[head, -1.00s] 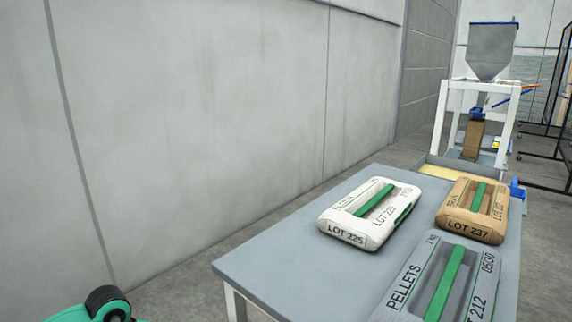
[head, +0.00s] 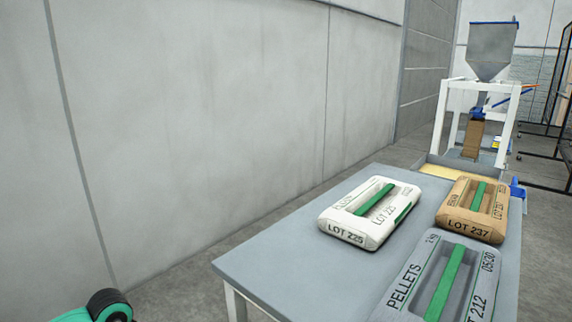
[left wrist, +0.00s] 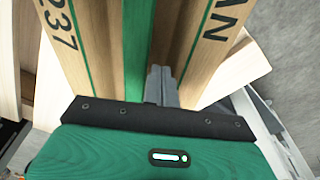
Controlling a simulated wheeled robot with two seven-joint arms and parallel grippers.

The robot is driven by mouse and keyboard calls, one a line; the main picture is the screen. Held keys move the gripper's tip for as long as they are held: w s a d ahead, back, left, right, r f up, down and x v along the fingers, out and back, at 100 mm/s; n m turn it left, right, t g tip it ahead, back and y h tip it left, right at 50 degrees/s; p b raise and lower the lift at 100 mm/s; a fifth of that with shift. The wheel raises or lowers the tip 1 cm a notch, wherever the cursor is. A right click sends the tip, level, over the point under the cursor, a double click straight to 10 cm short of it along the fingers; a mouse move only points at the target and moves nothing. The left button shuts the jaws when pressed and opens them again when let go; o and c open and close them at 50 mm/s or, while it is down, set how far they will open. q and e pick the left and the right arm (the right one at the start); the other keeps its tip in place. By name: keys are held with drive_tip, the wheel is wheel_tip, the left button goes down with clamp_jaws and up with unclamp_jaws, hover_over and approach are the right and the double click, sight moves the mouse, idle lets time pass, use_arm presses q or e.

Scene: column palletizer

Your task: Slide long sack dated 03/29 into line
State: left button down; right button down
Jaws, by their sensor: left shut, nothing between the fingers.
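The left wrist view shows a tan sack (left wrist: 189,45) with a green stripe, "237" at left and letters ending "AN" at right. My left gripper (left wrist: 160,82) is shut with nothing between its fingers, its tips in front of the sack beside the green stripe; contact cannot be told. In the head view, a brown sack (head: 467,226) marked LOT 237 lies flat on the table. No gripper shows at it, and I cannot tell whether it is the same sack. I cannot read the date 03/29 on any sack. My right gripper is not in view.
On the grey table (head: 268,255), a white LOT 225 sack (head: 349,234) lies left of the brown one. A grey PELLETS sack (head: 410,296), dated 05/30, lies in front. The table's left part is bare. A hopper (head: 490,50) stands behind.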

use_arm(q)
drive_tip(key=shift+s+d+p, duration=0.25)
drive_tip(key=shift+d+p, duration=0.1)
drive_tip(key=shift+d, duration=1.05)
drive_tip(key=shift+s+d+p, duration=0.25)
drive_tip(key=shift+d+p, duration=0.15)
drive_tip(key=shift+d, duration=0.95)
drive_tip(key=shift+s+d+p, duration=0.25)
drive_tip(key=shift+d+p, duration=0.1)
drive_tip(key=shift+d, duration=1.05)
drive_tip(key=shift+w+a, duration=1)
drive_tip(key=shift+a, duration=0.15)
drive_tip(key=shift+w+a, duration=0.95)
drive_tip(key=shift+a, duration=0.2)
drive_tip(key=shift+d, duration=0.15)
drive_tip(key=shift+w+d+p, duration=0.1)
drive_tip(key=shift+d+p, duration=0.3)
drive_tip(key=shift+d, duration=1.15)
drive_tip(key=shift+a, duration=0.1)
